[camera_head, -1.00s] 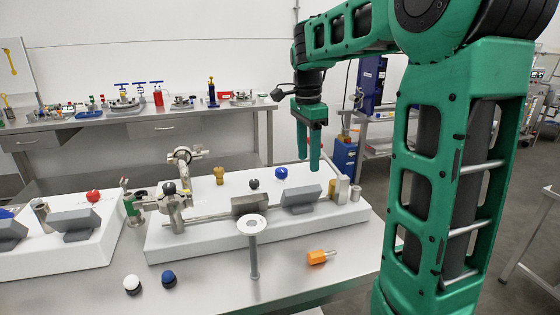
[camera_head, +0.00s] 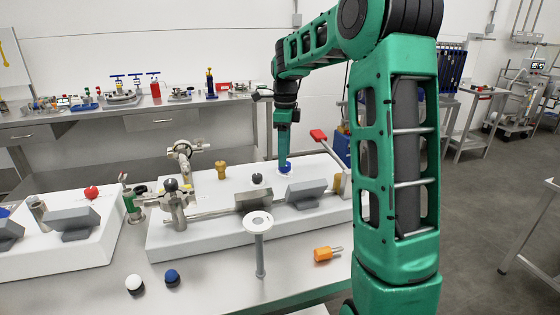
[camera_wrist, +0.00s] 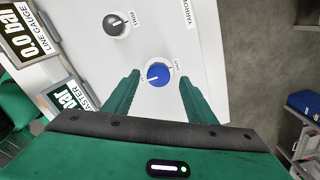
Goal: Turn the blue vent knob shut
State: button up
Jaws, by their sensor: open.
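The blue vent knob (camera_wrist: 158,75) sits on a white panel in the wrist view, with a white pointer line on it and a pale dial ring around it. My gripper (camera_wrist: 160,85) is open, with its green fingers on either side of the knob; I cannot tell whether they touch it. In the head view the blue knob (camera_head: 285,168) is on the right part of the white console (camera_head: 215,230), and my gripper (camera_head: 283,165) points straight down at it. The fingers hide part of the knob there.
Grey gauge displays (camera_head: 305,194) stand in front of the knob. A red-handled lever (camera_head: 318,135) rises behind right.

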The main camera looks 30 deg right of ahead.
jog(key=shift+f, duration=1.3)
jog(key=shift+c, duration=0.2)
